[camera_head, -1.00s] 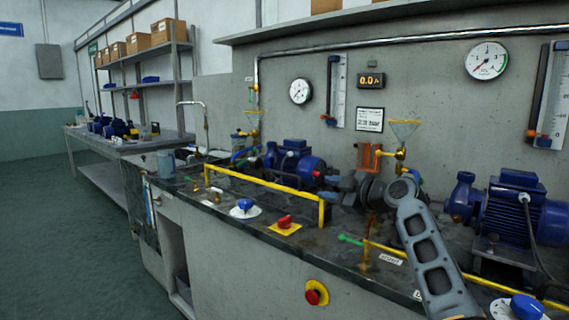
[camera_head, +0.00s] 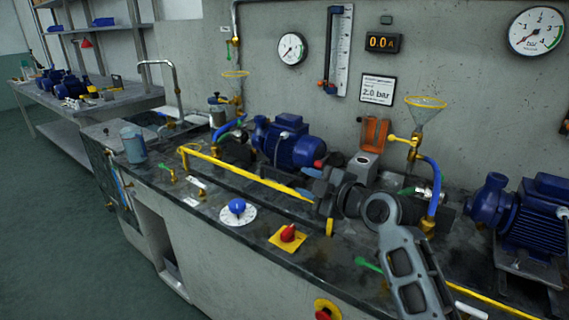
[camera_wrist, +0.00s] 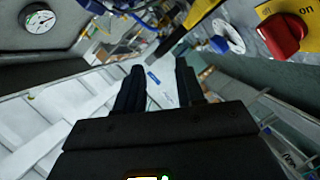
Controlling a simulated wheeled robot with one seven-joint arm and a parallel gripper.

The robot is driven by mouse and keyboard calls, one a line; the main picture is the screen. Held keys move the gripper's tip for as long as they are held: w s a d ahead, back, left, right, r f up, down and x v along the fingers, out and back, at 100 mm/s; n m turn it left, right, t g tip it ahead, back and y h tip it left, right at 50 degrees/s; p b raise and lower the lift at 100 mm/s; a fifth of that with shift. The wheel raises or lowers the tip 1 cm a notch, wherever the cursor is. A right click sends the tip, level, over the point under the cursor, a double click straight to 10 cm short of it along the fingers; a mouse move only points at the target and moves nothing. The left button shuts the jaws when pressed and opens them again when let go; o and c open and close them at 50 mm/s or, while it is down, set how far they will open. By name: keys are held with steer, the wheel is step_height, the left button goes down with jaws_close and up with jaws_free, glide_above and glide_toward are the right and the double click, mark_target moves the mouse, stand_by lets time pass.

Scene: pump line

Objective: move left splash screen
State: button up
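The left splash screen (camera_head: 250,172) shows as a long yellow top rail with yellow end posts, standing along the bench front before the left blue pump (camera_head: 287,142). Any clear panel under the rail is hard to make out. My gripper (camera_head: 308,184) is at the rail's right end, with its fingers pointing left. From the head view I cannot tell whether it touches the rail. In the wrist view my gripper (camera_wrist: 158,85) has its two dark fingers apart with nothing between them. A yellow bar, probably the rail (camera_wrist: 200,12), shows at the top, outside the fingers.
A blue knob (camera_head: 237,206) and a red switch on a yellow plate (camera_head: 288,236) sit on the bench front. A funnel with a blue hose (camera_head: 432,185) and the right pump (camera_head: 525,215) stand right. A grey cup (camera_head: 132,143) stands left. Open floor lies left.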

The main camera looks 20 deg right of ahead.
mark_target(294, 177)
steer(key=x, duration=0.7)
steer(key=shift+w+a+f+p, duration=0.1)
steer(key=shift+w+f+p, duration=0.1)
steer(key=shift+p, duration=0.1)
jaws_close()
stand_by(0.4)
